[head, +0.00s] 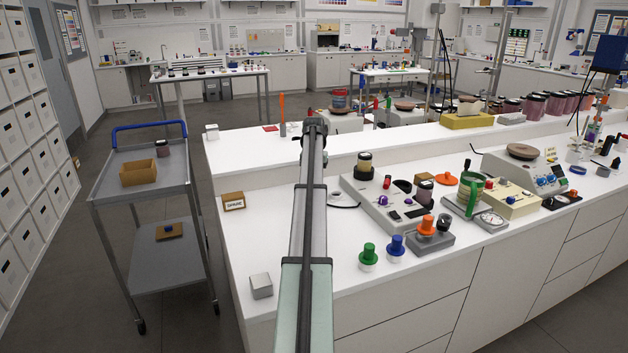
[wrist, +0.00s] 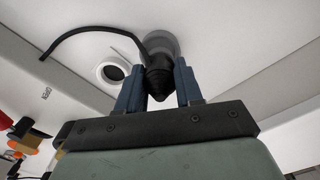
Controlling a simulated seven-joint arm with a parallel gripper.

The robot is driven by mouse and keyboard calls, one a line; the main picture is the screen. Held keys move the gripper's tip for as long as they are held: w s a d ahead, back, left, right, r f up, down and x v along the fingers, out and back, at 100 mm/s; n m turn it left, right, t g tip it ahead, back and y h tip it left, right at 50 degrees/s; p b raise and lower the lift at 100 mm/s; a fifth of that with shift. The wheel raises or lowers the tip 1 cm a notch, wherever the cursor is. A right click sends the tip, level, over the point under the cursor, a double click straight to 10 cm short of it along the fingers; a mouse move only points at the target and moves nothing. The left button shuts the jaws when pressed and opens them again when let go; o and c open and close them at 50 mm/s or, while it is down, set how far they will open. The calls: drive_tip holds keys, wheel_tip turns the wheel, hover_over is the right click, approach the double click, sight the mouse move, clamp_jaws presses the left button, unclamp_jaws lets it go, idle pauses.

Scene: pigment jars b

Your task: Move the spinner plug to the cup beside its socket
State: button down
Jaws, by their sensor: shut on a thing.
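In the wrist view my gripper (wrist: 158,66) has its two blue fingers on either side of a black ribbed plug (wrist: 157,80), shut on it. A black cable (wrist: 88,31) trails from the plug to the left. A round grey fitting (wrist: 161,42), apparently the socket, lies right behind the plug's far end; I cannot tell whether the plug is in it. A white cup (wrist: 113,72) with a dark opening stands just left of the plug. In the head view my arm hides the gripper and plug.
In the head view a grey device (head: 385,205) with jars stands right of my arm. A green knobbed jar (head: 368,255) and a blue one (head: 396,246) stand in front of it.

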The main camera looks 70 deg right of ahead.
drive_tip(key=shift+f, duration=1.25)
idle(0.7)
drive_tip(key=c, duration=0.7)
unclamp_jaws()
drive_tip(key=shift+o, duration=0.2)
wheel_tip(320, 180, up, 14)
drive_tip(key=shift+f, duration=0.1)
